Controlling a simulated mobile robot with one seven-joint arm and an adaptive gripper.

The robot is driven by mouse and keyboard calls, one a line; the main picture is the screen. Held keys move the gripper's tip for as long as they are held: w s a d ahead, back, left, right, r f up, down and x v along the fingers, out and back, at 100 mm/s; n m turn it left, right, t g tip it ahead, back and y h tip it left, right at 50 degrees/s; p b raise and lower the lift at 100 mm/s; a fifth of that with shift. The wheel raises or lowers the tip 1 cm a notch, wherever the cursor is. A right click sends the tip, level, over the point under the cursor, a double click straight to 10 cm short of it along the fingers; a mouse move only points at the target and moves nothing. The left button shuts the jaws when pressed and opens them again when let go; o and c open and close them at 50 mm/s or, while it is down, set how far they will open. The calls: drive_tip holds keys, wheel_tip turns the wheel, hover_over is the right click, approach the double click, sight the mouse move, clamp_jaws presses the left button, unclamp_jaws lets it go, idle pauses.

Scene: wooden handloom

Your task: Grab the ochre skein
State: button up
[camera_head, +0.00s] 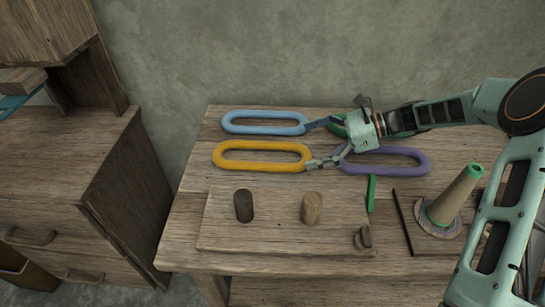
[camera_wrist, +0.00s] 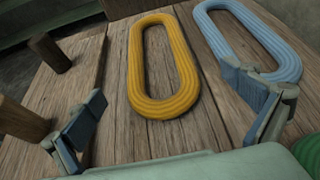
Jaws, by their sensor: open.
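The ochre skein (camera_head: 262,144) is a long yellow loop lying flat on the wooden table, between a blue skein behind it and a wooden board in front. In the wrist view the ochre skein (camera_wrist: 162,106) lies ahead, between the two spread fingers. My gripper (camera_head: 320,143) is open and empty, at the right end of the ochre skein. In the head view one fingertip overlaps that end; whether it touches cannot be told. The wrist view shows my gripper (camera_wrist: 178,108) with the near end of the loop a little beyond the fingers.
A blue skein (camera_head: 265,113) lies just behind the ochre one, a purple skein (camera_head: 420,162) to the right, and a green skein (camera_wrist: 309,151) is partly hidden. Two short pegs, dark (camera_head: 243,206) and light (camera_head: 312,208), stand in front. A cone (camera_head: 457,195) stands at right.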

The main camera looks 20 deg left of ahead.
sight(269, 159)
drive_tip(key=shift+s+a+f, duration=0.1)
drive_tip(key=shift+s+a, duration=0.15)
drive_tip(key=shift+a, duration=0.15)
drive_tip(key=b+x, duration=0.1)
drive_tip(key=x, duration=0.2)
drive_tip(key=b+x, duration=0.1)
drive_tip(key=x, duration=0.2)
drive_tip(key=b+x, duration=0.1)
drive_tip(key=x, duration=0.3)
drive_tip(key=shift+s+a+r, duration=0.1)
drive_tip(key=shift+a+r, duration=0.1)
drive_tip(key=c, duration=1.3)
